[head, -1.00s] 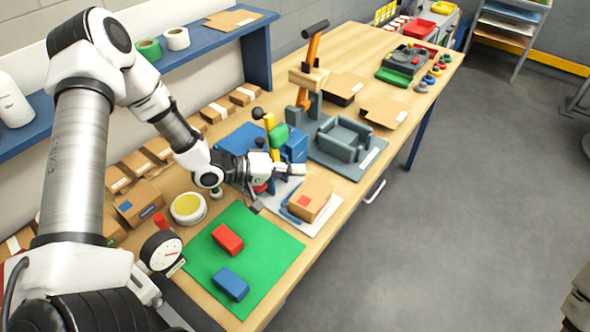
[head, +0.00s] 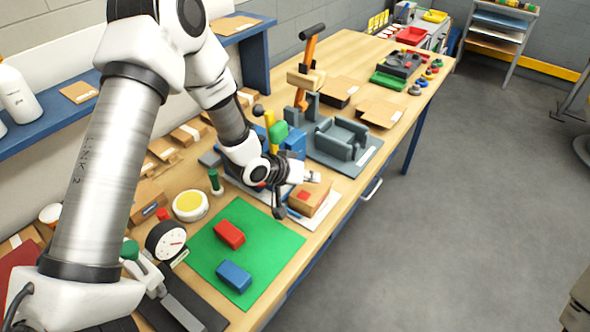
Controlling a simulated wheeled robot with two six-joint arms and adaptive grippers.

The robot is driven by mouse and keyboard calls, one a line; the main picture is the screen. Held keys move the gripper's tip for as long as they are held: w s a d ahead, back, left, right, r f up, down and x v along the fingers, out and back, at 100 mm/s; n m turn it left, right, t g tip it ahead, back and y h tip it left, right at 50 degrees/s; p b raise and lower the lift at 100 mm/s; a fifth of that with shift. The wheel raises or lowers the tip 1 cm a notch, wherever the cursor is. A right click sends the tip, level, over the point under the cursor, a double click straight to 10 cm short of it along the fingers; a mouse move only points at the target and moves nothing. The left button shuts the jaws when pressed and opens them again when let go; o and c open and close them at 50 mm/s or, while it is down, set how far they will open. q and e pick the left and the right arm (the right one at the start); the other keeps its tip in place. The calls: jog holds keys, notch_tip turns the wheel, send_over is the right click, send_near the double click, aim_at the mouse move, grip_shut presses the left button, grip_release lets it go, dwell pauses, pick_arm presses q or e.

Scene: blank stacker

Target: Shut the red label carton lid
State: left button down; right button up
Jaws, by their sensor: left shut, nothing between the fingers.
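The red label carton (head: 318,204) is a small brown box on a pale pad near the bench's front edge. Its red label (head: 303,195) faces up. The top looks flat, but my left gripper covers its far part, so I cannot tell whether the lid lies fully shut. My left gripper (head: 313,177) is shut and empty, with its tip over the carton's far edge. I cannot tell whether it touches the carton. My right gripper is not in view.
A green mat (head: 268,255) with a red block (head: 229,234) and a blue block (head: 234,275) lies nearer. A grey fixture (head: 340,138) stands beyond the carton. A yellow-topped round tub (head: 189,205) and a dial gauge (head: 166,241) are left.

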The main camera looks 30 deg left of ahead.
aim_at(321, 189)
pick_arm(q)
jog(key=shift+s+d+f+m+y+b, duration=0.2)
jog(key=shift+d+f+m+y+b, duration=0.4)
jog(key=shift+d+f+y+b, duration=0.35)
jog(key=shift+w+d+f+m+y+b, duration=0.1)
jog(key=shift+f+m+y+b, duration=0.4)
jog(key=shift+y+b, duration=0.5)
jog(key=shift+y, duration=0.25)
